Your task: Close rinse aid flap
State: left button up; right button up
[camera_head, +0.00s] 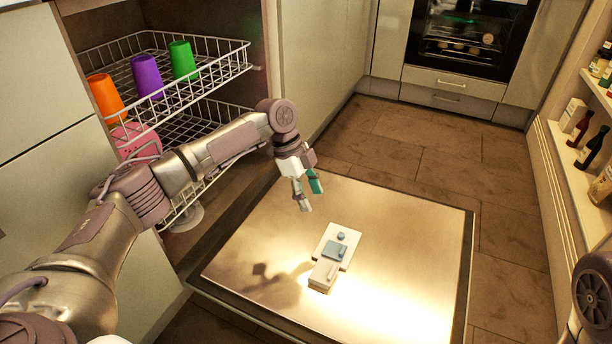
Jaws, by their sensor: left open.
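The dishwasher door (400,215) lies open and flat, its metal inner face up. A small dispenser (332,233) with a white base is set on it. A grey-blue flap part (335,251) sits in its middle, with a round blue knob (341,236) behind it and a pale block (323,275) in front. I cannot tell for sure which part is the rinse aid flap or how far it stands open. My left gripper (311,198) is open and empty, above the door, behind and left of the dispenser, not touching it. My right gripper is out of view.
Wire racks (215,84) in the dishwasher hold an orange cup (106,97), a purple cup (146,76), a green cup (183,60) and a pink item (134,140). A shelf with bottles (590,148) stands at right. An oven (464,36) is at the back. Space above the door is free.

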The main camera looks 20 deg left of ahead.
pick_arm(q)
jog(key=v, duration=0.2)
jog(key=shift+a+r+p, duration=0.1)
jog(key=shift+r+p, duration=0.15)
jog(key=shift+p, duration=0.15)
